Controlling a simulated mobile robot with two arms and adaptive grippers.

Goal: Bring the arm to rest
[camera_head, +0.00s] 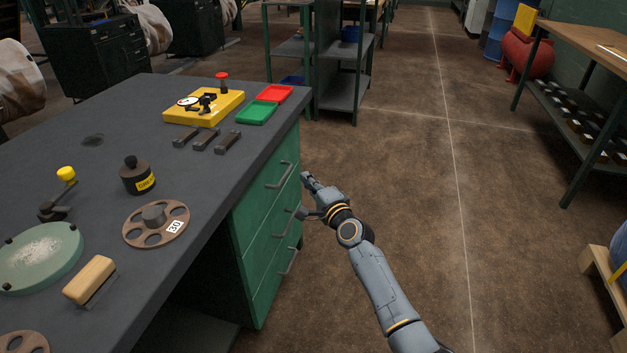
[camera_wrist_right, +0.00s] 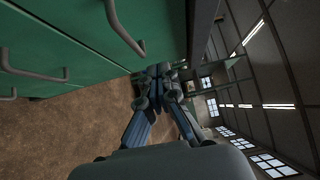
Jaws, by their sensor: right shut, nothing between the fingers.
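My right arm reaches in from the bottom of the head view, and its gripper (camera_head: 307,178) is beside the green drawer front of the workbench (camera_head: 262,225). The fingers are shut and empty. In the right wrist view the shut fingers (camera_wrist_right: 158,70) point away from the camera, with the green drawers and their grey handles (camera_wrist_right: 124,28) on the left. The gripper is close to the handles in the picture; whether it touches one I cannot tell. My left gripper is not in view.
The dark bench top (camera_head: 105,150) carries a yellow block (camera_head: 222,112), red and green trays (camera_head: 257,113), a brown wheel marked 30 (camera_head: 178,222) and a wooden-handled brush (camera_head: 90,280). Shelving (camera_head: 350,90) stands behind.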

